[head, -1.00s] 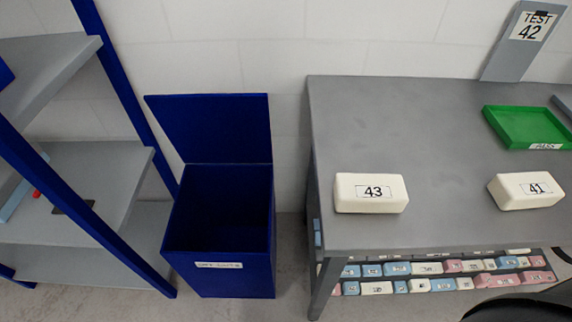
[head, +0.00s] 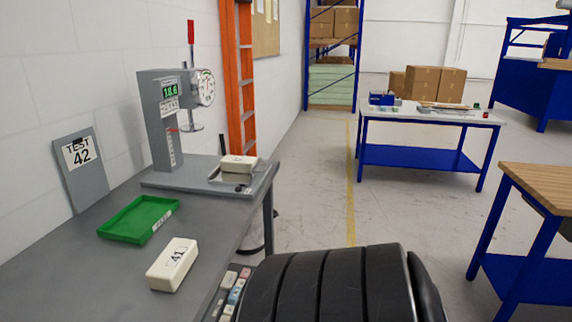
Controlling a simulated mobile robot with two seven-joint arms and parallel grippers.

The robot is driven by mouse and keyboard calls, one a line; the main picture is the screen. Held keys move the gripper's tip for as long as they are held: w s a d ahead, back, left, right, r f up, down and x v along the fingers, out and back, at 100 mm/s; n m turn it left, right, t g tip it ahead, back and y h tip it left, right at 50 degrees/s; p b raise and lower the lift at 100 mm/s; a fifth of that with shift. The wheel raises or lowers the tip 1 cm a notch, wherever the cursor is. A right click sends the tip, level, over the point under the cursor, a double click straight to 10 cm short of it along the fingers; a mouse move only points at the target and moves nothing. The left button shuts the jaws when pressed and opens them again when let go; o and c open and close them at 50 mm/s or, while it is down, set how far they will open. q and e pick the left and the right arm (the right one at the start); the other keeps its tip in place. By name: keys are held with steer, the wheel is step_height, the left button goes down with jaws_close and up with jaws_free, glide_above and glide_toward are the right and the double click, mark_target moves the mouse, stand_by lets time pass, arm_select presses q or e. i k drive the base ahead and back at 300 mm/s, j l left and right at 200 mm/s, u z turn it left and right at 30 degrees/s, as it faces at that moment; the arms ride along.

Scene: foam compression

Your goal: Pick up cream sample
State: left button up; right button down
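A cream block labelled 41 (head: 173,265) lies flat on the grey bench (head: 62,290) in the head view, near its right edge. Another cream block (head: 239,164) lies on the base plate of the grey compression tester (head: 158,120), at the right end, with its label too small to read. The tester has a green display, a round dial and a red-handled lever, and its round pressing plate is raised. Neither gripper is in view. A black ribbed part at the bottom, probably my arm, covers part of the bench's right side.
A green PASS tray (head: 138,219) is empty on the bench beside the TEST 42 sign (head: 81,170). Coloured blocks (head: 232,290) show on a lower level. An orange ladder (head: 238,70) stands behind. Open floor lies right, before a blue-framed table (head: 428,115).

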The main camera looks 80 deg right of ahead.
mark_target(238, 163)
steer(key=z, duration=2.2)
steer(key=i+l+u, duration=0.2)
steer(key=l, duration=0.2)
steer(key=i+l+u, duration=0.2)
steer(key=l, duration=0.2)
steer(key=l+u, duration=0.15)
steer(key=l, duration=0.3)
steer(key=i+l+u, duration=0.2)
steer(key=l, duration=0.3)
steer(key=i+l, duration=0.15)
steer(key=u, duration=0.05)
